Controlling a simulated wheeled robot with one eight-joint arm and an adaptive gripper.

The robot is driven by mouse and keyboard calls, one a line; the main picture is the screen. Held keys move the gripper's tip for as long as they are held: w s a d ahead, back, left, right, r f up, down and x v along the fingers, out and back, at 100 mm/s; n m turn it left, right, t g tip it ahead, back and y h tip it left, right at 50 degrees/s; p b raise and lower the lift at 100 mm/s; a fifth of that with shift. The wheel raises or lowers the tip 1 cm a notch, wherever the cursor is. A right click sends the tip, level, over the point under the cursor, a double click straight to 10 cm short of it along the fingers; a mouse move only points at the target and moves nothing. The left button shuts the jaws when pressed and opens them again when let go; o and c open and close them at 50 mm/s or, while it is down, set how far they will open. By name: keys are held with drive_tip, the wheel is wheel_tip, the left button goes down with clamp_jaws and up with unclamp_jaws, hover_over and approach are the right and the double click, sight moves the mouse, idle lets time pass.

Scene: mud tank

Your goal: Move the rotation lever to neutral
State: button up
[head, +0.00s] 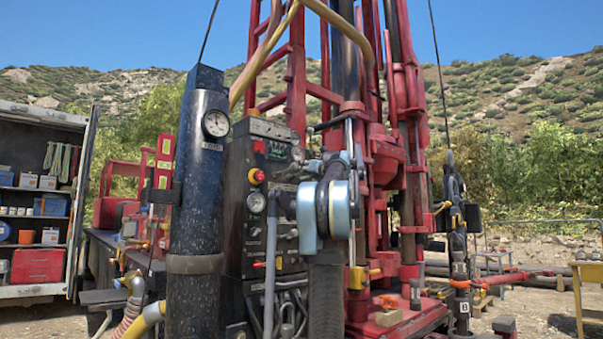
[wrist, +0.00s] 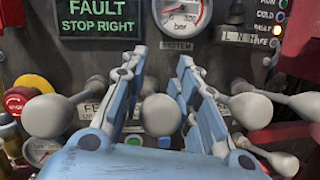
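The dark control panel (head: 262,195) shows left of my arm in the head view. The wrist view shows several levers with grey, rounded knobs on it. One knob (wrist: 161,114) lies between my fingers, with a visible gap on both sides. Another knob (wrist: 45,116) is left of my gripper, and one more (wrist: 250,110) is to the right. My gripper (wrist: 160,62) is open, its blue fingers pointing at the panel. A label starting "FE" is partly hidden behind the left finger. I cannot tell which lever is the rotation lever or its position.
A display (wrist: 101,18) reads "FAULT STOP RIGHT". A pressure gauge (wrist: 181,12) is beside it, above a "SYSTEM" label. A red stop button (wrist: 18,101) is at the left. The red drill mast (head: 385,150) stands right of the panel.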

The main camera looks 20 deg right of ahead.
drive_tip(key=v, duration=1.1)
drive_tip(key=shift+s, duration=0.2)
drive_tip(key=shift+f, duration=0.15)
drive_tip(key=s+a+f+n+g+y, duration=0.1)
drive_tip(key=s+a+f+n+g, duration=0.4)
drive_tip(key=a+f, duration=0.5)
drive_tip(key=s+a+f+n+g+y, duration=0.15)
drive_tip(key=s+a+f+n, duration=0.25)
drive_tip(key=a+f+n, duration=0.7)
drive_tip(key=s+a+f+n+g+h, duration=0.1)
drive_tip(key=s+a+f+n+g, duration=0.1)
drive_tip(key=s+f, duration=0.35)
drive_tip(key=s+a+f+n+g+h, duration=0.1)
drive_tip(key=s+f+n+g, duration=0.15)
drive_tip(key=f, duration=0.65)
drive_tip(key=s+a+f+n+g, duration=0.1)
drive_tip(key=s+a+f, duration=0.1)
drive_tip(key=s+f, duration=0.45)
drive_tip(key=s+d+f+n+g+h, duration=0.1)
drive_tip(key=s+d+f+n+h, duration=0.1)
drive_tip(key=s+f+n, duration=0.2)
drive_tip(key=s+d+f+n+g+h, duration=0.1)
drive_tip(key=s+f+n+g+h, duration=0.1)
drive_tip(key=s+f, duration=0.8)
drive_tip(key=s+d+f+n+g+h, duration=0.2)
drive_tip(key=s+f+n, duration=0.5)
drive_tip(key=f, duration=1.2)
drive_tip(key=shift+d+h, duration=0.3)
drive_tip(key=shift+h, duration=0.45)
